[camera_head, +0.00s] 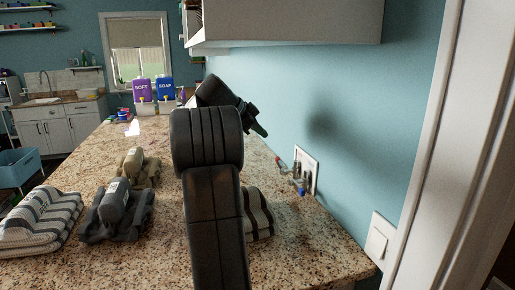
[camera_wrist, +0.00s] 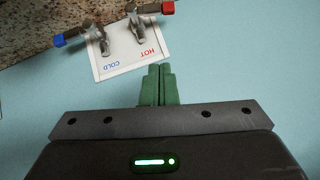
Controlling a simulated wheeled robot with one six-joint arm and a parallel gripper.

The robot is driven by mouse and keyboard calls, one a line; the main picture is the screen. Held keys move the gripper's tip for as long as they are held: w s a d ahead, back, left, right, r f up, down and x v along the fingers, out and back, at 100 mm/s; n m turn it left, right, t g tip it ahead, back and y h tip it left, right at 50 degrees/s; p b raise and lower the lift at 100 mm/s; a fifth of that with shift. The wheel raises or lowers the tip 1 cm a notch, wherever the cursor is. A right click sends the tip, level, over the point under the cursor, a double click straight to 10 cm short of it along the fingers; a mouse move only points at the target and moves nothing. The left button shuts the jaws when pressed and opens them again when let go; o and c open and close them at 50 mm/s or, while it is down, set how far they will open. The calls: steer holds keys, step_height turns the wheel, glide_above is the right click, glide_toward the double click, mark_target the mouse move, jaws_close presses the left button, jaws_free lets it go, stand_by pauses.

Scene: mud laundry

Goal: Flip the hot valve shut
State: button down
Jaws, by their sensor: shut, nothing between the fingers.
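The white outlet plate (camera_wrist: 128,60) is on the blue wall, with HOT and COLD labels upside down in the wrist view; it also shows in the head view (camera_head: 312,162). The hot valve's red-tipped lever (camera_wrist: 167,8) lies across its metal body (camera_wrist: 143,28) and points right in the wrist view. The cold valve's blue-tipped lever (camera_wrist: 60,40) points left, away from it. My gripper (camera_wrist: 157,72) has its green fingers together and empty, apart from the levers, near the plate's label edge. In the head view my gripper (camera_head: 262,131) is left of and above the plate.
The granite counter (camera_head: 275,262) runs below the valves. Striped towels (camera_head: 42,218), a dark bundle (camera_head: 115,208) and a tan bundle (camera_head: 133,166) lie at left. A wall cabinet (camera_head: 290,22) hangs above. A white switch (camera_head: 379,240) and door frame (camera_head: 431,145) stand at right.

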steer(key=p+x, duration=0.1)
steer(key=x, duration=0.3)
steer(key=a+f+p+x, duration=0.1)
steer(key=x, duration=0.3)
steer(key=a+f+p+x, duration=0.1)
steer(key=x, duration=0.3)
steer(key=shift+w+f+p, duration=0.2)
steer(key=shift+w+p, duration=0.05)
steer(key=shift+p, duration=0.05)
